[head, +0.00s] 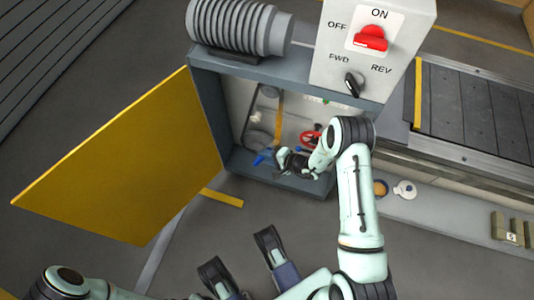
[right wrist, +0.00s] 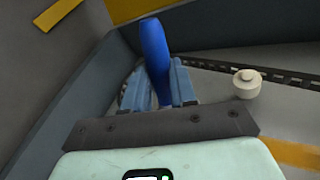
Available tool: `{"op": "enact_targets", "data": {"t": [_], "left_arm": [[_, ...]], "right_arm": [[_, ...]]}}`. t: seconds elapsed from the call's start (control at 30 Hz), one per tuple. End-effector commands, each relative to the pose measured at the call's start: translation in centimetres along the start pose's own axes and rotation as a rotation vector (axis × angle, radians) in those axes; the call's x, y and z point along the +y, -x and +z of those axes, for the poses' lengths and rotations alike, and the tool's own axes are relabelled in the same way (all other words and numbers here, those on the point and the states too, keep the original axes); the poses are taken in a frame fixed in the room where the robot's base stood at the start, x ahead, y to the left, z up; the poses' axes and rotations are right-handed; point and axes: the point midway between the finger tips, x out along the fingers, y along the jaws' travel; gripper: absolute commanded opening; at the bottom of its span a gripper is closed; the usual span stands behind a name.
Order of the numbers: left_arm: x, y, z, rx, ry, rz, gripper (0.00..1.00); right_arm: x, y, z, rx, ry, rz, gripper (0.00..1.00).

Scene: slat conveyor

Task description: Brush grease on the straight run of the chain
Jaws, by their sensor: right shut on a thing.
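My right gripper (head: 284,160) reaches into the open cabinet under the control box. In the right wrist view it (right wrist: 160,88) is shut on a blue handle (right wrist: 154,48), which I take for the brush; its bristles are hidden. Blue also shows beside this gripper in the head view (head: 264,157). The dark chain (right wrist: 290,78) runs across a pale panel in the right wrist view, right of the fingers. I cannot tell whether the brush touches it. My left gripper (head: 243,258) is open and empty over the floor, outside the cabinet.
The yellow door (head: 125,165) stands wide open at left. A red ring-shaped part (head: 311,138) is inside the cabinet. A tin with tan contents (head: 380,188) and a white lid (head: 405,190) lie right of my arm. The control box (head: 370,45) is above; the slat conveyor (head: 480,110) is at right.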

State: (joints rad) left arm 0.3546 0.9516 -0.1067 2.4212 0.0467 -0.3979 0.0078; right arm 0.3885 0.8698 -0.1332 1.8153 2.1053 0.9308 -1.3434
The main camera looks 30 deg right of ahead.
Motion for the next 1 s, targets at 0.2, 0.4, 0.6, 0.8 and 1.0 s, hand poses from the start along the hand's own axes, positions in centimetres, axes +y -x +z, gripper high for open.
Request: {"op": "enact_targets", "data": {"t": [0.2, 0.4, 0.6, 0.8, 1.0], "left_arm": [[0.0, 0.0, 0.0, 0.0, 0.0, 0.0, 0.55], [0.0, 0.0, 0.0, 0.0, 0.0, 0.0, 0.55], [0.0, 0.0, 0.0, 0.0, 0.0, 0.0, 0.55], [0.0, 0.0, 0.0, 0.0, 0.0, 0.0, 0.55], [0.0, 0.0, 0.0, 0.0, 0.0, 0.0, 0.55]], "right_arm": [[0.7, -0.3, -0.3, 0.003, 0.0, 0.0, 0.0], [2.0, -1.1, -0.4, 0.003, -0.001, 0.001, 0.0], [3.3, -1.9, -0.7, 0.003, -0.001, 0.0, 0.0], [3.8, -2.1, -0.7, 0.002, 0.0, -0.001, 0.0], [5.2, -2.9, -1.0, 0.001, -0.001, 0.0, 0.0]]}}
